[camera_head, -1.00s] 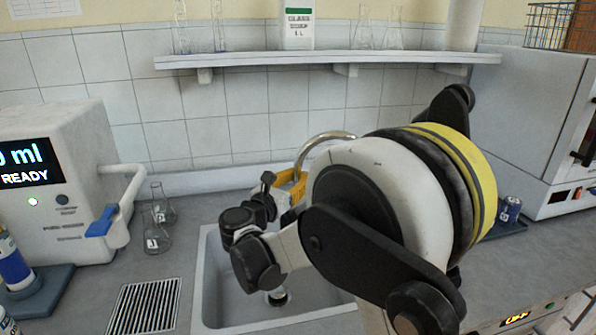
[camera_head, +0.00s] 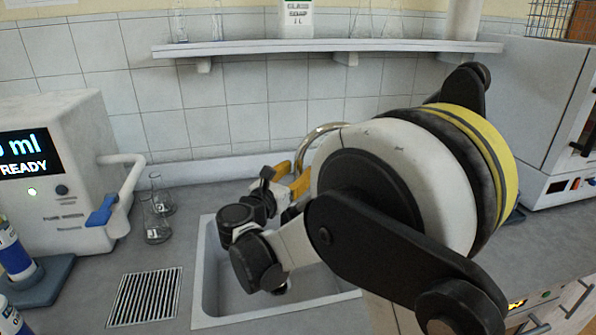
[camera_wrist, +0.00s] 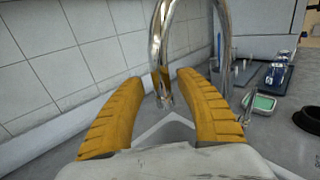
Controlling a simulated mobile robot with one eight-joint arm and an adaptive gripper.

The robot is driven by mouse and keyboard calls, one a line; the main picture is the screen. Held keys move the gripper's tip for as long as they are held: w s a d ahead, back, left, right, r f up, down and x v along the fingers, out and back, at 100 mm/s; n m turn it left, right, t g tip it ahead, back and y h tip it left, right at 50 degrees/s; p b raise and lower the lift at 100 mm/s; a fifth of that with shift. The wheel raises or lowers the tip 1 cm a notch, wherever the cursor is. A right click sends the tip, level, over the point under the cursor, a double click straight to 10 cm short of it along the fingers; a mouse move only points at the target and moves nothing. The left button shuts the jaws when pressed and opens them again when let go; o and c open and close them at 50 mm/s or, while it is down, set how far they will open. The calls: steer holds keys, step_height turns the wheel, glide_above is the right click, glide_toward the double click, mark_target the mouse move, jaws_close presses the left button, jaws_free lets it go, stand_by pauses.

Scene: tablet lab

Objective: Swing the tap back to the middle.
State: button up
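The chrome tap (camera_head: 318,130) stands behind the sink (camera_head: 207,285); in the head view my arm covers most of it and only its curved top shows. In the wrist view the arched spout (camera_wrist: 157,45) hangs down on the left and a second upright chrome pipe (camera_wrist: 223,45) stands to its right. My gripper (camera_wrist: 160,84) has its two yellow fingers spread, with the lower end of the spout showing in the gap between the tips. I cannot tell whether either finger touches it. In the head view the gripper (camera_head: 290,180) is partly hidden beside the tap.
A white dispenser (camera_head: 60,180) and glass flasks (camera_head: 157,222) stand left of the sink. A shelf (camera_head: 330,46) runs along the tiled wall above. A green-topped dish (camera_wrist: 262,103) and a dark tray (camera_wrist: 278,78) lie right of the tap in the wrist view.

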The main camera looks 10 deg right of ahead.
steer(key=v, duration=1.2)
steer(key=shift+d, duration=0.1)
steer(key=s+d+f+m+g+y, duration=0.2)
steer(key=s+d+m+g, duration=0.1)
steer(key=s+d+m, duration=0.25)
steer(key=s+d+f+m+g+y, duration=0.3)
steer(key=s+d+m, duration=0.1)
steer(key=d+m, duration=0.3)
steer(key=s+a+f+m+y, duration=0.2)
steer(key=s+m+y, duration=0.4)
steer(key=s+m, duration=0.8)
steer(key=shift+f+m+y, duration=0.4)
steer(key=shift+f+m, duration=0.25)
steer(key=shift+f, duration=0.05)
